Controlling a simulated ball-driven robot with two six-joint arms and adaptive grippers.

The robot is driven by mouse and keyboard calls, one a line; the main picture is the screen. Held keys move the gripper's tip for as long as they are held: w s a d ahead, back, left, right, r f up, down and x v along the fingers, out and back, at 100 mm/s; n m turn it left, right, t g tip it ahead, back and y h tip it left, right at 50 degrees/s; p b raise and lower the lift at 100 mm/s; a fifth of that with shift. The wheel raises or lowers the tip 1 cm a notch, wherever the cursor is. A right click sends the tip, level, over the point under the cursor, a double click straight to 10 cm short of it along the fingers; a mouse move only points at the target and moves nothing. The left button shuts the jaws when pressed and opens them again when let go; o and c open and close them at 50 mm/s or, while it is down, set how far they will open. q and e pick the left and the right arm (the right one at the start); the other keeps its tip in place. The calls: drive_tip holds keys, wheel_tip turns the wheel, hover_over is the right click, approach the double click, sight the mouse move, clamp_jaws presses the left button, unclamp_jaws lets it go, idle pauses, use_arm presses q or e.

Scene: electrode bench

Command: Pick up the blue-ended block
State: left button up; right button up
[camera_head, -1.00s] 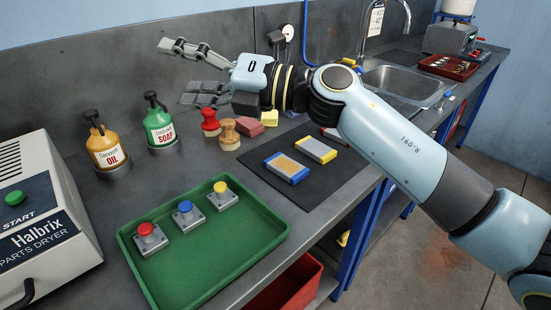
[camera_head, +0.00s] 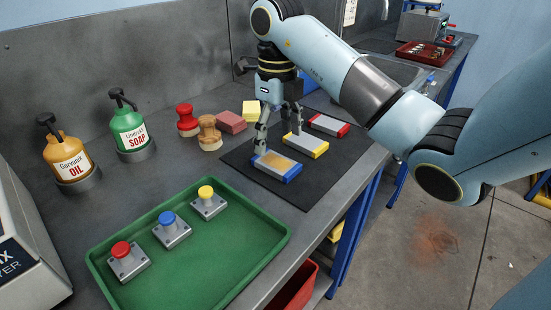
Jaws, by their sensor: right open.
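The blue-ended block (camera_head: 278,167) lies flat on the dark mat (camera_head: 235,158), nearest the green tray; its top is tan and its ends are blue. My right gripper (camera_head: 279,142) points down over the mat, its fingers spread. One finger is at the far left end of the blue-ended block; the other is by the yellow-ended block (camera_head: 308,145). I cannot tell whether the fingers touch either block. A red-ended block (camera_head: 329,125) lies farther back on the mat. My left gripper is not in view.
A green tray (camera_head: 256,255) holds red, blue and yellow button units. Wooden and red stamps (camera_head: 187,121), a pink block (camera_head: 230,121), a soap bottle (camera_head: 128,130) and an oil bottle (camera_head: 67,157) stand at the back. The bench edge is right of the mat.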

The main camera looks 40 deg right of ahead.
sight(277, 162)
wheel_tip(277, 162, down, 7)
drive_tip(key=b, duration=0.5)
drive_tip(key=shift+d+r, duration=0.1)
drive_tip(key=shift+r, duration=0.2)
drive_tip(key=shift+r, duration=0.1)
clamp_jaws()
